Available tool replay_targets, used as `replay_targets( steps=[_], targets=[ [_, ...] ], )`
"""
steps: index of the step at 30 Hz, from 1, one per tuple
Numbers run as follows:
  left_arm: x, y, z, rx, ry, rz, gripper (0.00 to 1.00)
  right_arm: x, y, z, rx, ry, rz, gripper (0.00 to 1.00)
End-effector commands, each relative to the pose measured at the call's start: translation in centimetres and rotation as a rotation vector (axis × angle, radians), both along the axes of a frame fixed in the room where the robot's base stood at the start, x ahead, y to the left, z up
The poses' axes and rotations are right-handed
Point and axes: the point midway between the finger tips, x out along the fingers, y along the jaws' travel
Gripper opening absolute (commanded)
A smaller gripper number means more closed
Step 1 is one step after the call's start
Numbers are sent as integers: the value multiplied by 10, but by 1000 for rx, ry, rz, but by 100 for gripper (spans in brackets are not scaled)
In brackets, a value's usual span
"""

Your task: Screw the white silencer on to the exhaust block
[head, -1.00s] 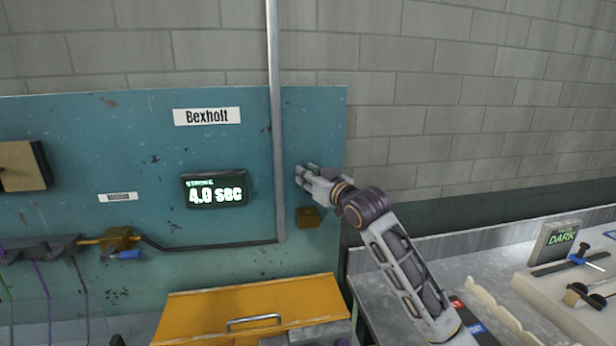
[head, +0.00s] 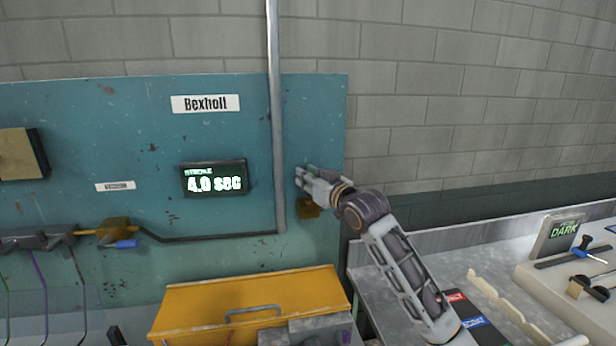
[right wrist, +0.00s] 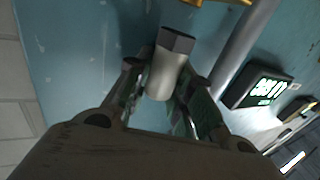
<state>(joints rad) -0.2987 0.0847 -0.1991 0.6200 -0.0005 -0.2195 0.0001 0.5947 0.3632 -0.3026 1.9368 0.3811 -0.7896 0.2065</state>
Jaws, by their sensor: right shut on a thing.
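My right gripper (head: 305,178) is in front of the teal board, to the right of the grey vertical pipe. In the right wrist view my right gripper (right wrist: 166,82) is shut on the white silencer (right wrist: 163,76), a pale cylinder with a dark hexagonal end pointing away from the palm. A small brass-coloured block (head: 308,209), which looks like the exhaust block, is on the board just below the gripper, partly covered by it. A brass-coloured edge (right wrist: 228,2) shows at the top of the wrist view, apart from the silencer. My left gripper is not in view.
The grey pipe (head: 275,120) runs close beside the gripper. A lit display (head: 213,178) is left of it. A brass fitting with a blue part (head: 112,233) is farther left. A yellow box (head: 250,303) stands below, and a grey bench (head: 385,285) is at right.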

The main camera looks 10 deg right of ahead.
Motion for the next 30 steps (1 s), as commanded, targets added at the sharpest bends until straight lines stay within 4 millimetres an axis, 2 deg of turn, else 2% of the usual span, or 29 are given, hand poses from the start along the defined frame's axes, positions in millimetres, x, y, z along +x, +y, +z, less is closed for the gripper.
replay_targets(
  steps=[14,30],
  targets=[
    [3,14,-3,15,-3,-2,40,0,0,-10,0,0,0,6],
    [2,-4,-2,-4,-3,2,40,0,0,-10,0,0,0,6]
  ],
)
